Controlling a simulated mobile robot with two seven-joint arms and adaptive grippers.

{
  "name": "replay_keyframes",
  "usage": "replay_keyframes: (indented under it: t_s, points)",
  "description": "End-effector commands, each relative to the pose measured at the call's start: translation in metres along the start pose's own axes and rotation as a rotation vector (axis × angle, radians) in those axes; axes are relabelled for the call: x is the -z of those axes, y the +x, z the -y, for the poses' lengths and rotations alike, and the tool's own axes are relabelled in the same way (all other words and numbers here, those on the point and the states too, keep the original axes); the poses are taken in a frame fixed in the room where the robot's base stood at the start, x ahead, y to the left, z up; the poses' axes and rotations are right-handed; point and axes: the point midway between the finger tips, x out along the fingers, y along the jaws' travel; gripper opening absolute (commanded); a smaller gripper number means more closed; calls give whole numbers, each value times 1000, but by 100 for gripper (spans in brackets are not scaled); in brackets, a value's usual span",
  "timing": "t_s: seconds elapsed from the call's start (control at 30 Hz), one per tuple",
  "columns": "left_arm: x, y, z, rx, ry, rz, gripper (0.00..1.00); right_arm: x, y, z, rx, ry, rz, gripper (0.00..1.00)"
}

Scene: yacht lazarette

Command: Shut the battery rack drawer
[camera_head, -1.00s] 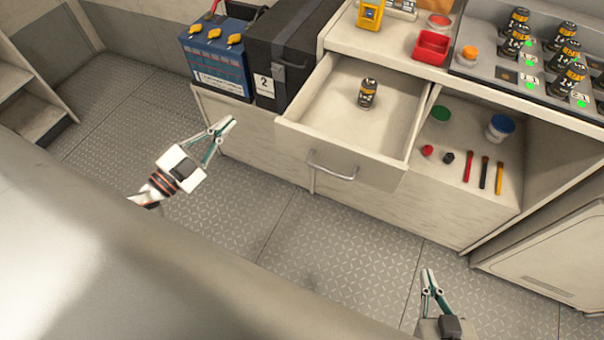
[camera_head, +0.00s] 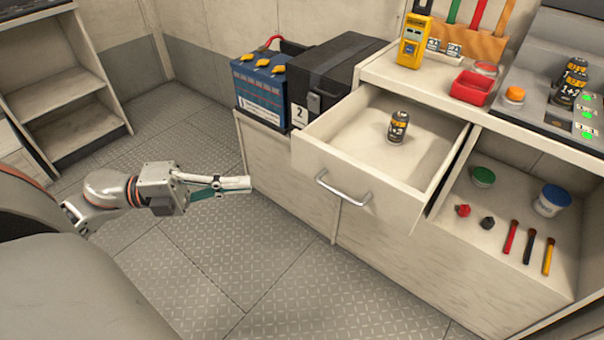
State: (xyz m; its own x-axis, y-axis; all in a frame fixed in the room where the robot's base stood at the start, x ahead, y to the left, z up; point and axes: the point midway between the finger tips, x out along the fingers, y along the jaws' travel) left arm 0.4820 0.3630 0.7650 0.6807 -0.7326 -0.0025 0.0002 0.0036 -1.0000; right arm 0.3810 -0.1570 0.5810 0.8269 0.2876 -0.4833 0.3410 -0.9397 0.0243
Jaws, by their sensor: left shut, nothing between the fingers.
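The battery rack drawer (camera_head: 432,191) is pulled open from the cream cabinet, with a metal bar handle (camera_head: 342,188) on its front. A dark battery cell (camera_head: 398,127) with a yellow and white label stands upright inside it. My left gripper (camera_head: 248,184) is shut and empty. It is left of the drawer front and apart from the handle, above the floor. My right gripper is not in view.
A blue battery (camera_head: 259,87) and a black box (camera_head: 330,75) stand left of the drawer. An open shelf right of it holds lids, a blue-capped tub (camera_head: 552,200) and several tools. The patterned floor (camera_head: 290,290) in front is clear.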

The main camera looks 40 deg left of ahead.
Motion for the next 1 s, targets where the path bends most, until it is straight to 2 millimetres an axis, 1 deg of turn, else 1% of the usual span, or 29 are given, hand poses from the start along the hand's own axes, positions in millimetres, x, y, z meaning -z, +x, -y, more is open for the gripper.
replay_keyframes:
  t_s: [0.47, 0.5, 0.7, 0.83, 1.0]
  points:
    - [0, 90, 0, 4, 0, -1, 0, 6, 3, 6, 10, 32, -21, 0]
    - [-3, 95, 0, 3, 0, 1, 0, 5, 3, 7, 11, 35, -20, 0]
    - [-20, 110, -1, 1, -3, 2, 0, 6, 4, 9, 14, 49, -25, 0]
    - [-26, 115, -1, 1, -3, 2, 0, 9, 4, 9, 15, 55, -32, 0]
    - [-29, 118, 1, 3, -3, 3, 0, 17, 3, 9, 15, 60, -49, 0]
